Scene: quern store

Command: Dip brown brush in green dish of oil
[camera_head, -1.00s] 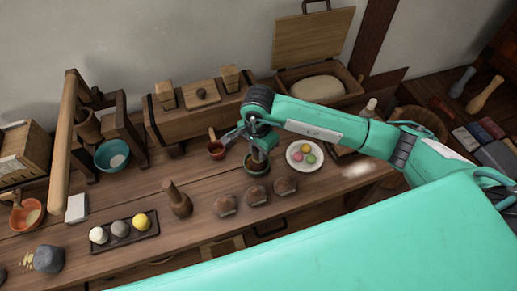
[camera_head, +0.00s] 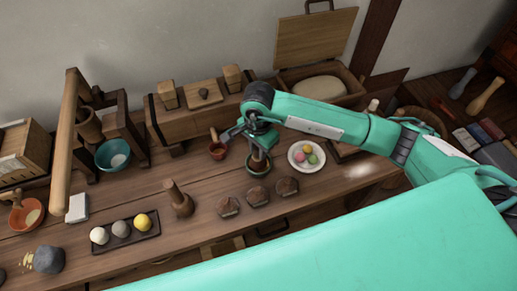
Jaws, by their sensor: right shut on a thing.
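My right gripper (camera_head: 259,139) is shut on the brown brush (camera_head: 258,155), which it holds roughly upright. The small dark green dish (camera_head: 259,172) sits on the wooden bench directly below it. The brush's lower end shows within the dish's rim. From this angle I cannot tell whether it touches the oil, which is mostly hidden by the brush. My left gripper is not in view.
Several brown lumps (camera_head: 258,193) lie in front.

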